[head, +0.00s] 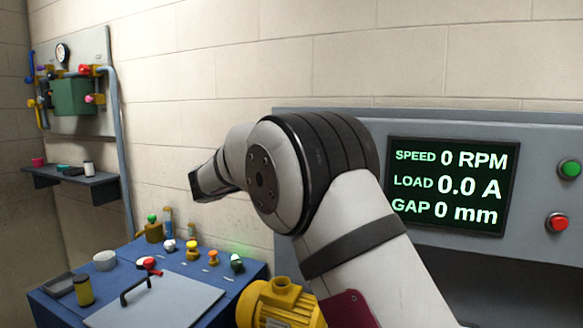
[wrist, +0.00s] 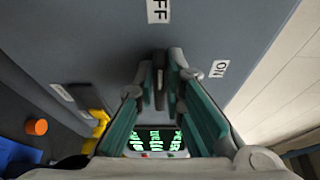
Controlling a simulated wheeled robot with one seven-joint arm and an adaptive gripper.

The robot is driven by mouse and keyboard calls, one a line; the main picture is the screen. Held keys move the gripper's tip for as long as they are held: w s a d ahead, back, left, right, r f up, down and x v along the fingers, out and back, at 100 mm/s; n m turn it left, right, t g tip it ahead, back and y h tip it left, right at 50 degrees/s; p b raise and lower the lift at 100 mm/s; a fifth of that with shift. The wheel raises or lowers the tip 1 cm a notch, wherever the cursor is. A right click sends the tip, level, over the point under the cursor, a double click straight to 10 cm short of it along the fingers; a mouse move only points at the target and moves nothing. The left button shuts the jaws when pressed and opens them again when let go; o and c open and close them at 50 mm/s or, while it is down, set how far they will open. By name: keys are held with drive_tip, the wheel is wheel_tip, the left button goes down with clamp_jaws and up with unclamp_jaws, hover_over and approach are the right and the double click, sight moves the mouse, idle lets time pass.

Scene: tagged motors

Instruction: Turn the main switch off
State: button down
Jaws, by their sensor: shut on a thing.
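In the wrist view, my gripper (wrist: 160,72) is shut on the dark handle of the main switch (wrist: 159,92), which shows as a narrow bar between the two teal-lined fingers. The switch sits on a grey panel face (wrist: 100,40). A white label, cut by the top edge and reading "FF" (wrist: 158,11), lies above the handle, roughly in line with it. An "ON" label (wrist: 218,69) lies to the right. The fingers hide much of the handle and its base. In the head view my arm reaches up and left; my gripper and the switch do not show there.
The grey console (head: 540,145) carries a display (head: 447,185) reading 0 RPM, 0.0 A and 0 mm, with a green button (head: 569,168) and red button (head: 557,222) beside it. A yellow motor (head: 280,303) stands below my arm. A blue bench (head: 55,305) with small parts is at left.

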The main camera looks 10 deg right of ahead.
drive_tip(key=shift+f+n, duration=0.1)
drive_tip(key=shift+n, duration=0.2)
drive_tip(key=c, duration=1.7)
unclamp_jaws()
drive_tip(key=v, duration=1.2)
drive_tip(key=shift+f, duration=0.1)
